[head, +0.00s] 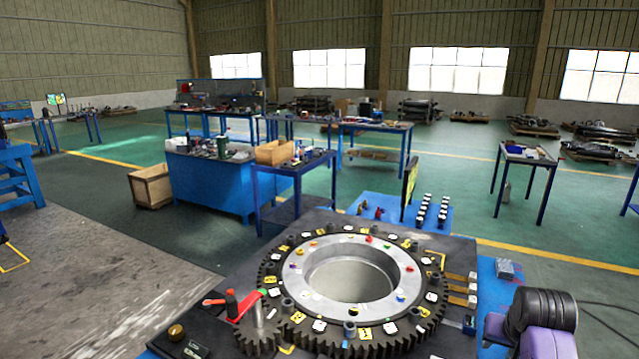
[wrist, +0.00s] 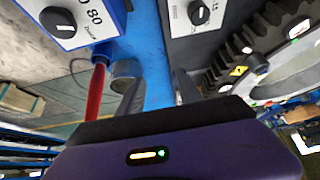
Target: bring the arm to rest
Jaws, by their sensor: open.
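My gripper (wrist: 159,85) shows in the wrist view with its two dark fingers apart and nothing between them but blue surface. Behind the fingers is its dark and purple body with a small lit indicator. In the head view, part of my arm (head: 545,325), purple and black, shows at the lower right; my fingers cannot be made out there. A large dark gear ring (head: 270,268) with a pale inner ring lies on the bench in front of me, and its teeth also show at the right of the wrist view (wrist: 262,30).
In the wrist view, a white dial panel (wrist: 85,35), a red rod (wrist: 95,95) and a grey cylinder (wrist: 126,72) are close to the left finger. A second dial panel (wrist: 190,38) is beyond the right finger. Blue workbenches (head: 210,185) stand farther back, with open green floor between.

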